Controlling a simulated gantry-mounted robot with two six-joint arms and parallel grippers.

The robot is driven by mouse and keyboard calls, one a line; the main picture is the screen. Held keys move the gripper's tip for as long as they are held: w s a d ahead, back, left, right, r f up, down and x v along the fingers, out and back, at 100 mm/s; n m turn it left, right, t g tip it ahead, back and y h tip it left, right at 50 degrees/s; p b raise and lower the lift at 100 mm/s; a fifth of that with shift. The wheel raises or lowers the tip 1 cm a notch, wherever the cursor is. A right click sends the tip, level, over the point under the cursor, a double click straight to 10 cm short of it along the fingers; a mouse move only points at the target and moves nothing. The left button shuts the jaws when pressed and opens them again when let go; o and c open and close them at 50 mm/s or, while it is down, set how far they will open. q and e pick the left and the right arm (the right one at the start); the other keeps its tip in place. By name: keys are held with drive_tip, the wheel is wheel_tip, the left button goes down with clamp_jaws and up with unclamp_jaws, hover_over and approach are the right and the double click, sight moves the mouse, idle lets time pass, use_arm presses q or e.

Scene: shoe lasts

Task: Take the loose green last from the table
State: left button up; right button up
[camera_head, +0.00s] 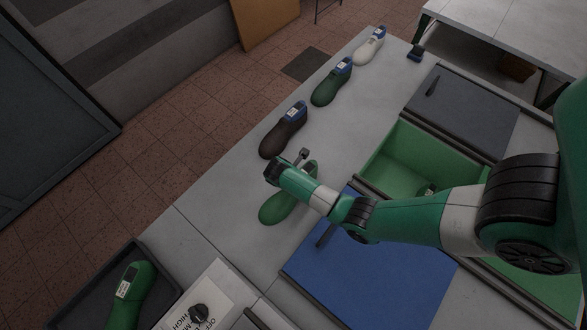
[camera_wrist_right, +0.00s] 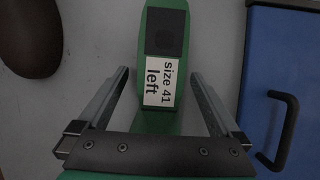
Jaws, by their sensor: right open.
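The loose green last (camera_head: 279,206) lies on the grey table, partly hidden under my right arm in the head view. In the right wrist view the green last (camera_wrist_right: 165,25) shows a dark patch and a white label reading "size 41 left". My right gripper (camera_head: 290,164) is over the last. In the right wrist view the open fingers of this gripper (camera_wrist_right: 160,78) stand on either side of the last's labelled end, with a gap on each side. My left gripper is not in view.
Brown (camera_head: 284,132), dark green (camera_head: 331,84) and white (camera_head: 369,47) lasts stand along the table's far edge. A blue lid (camera_head: 365,268) with a handle and an open green bin (camera_head: 405,160) lie to the right. A black tray (camera_head: 72,308) holds another green last (camera_head: 128,292).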

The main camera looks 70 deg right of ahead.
clamp_jaws()
drive_tip(key=shift+r, duration=0.1)
idle(0.4)
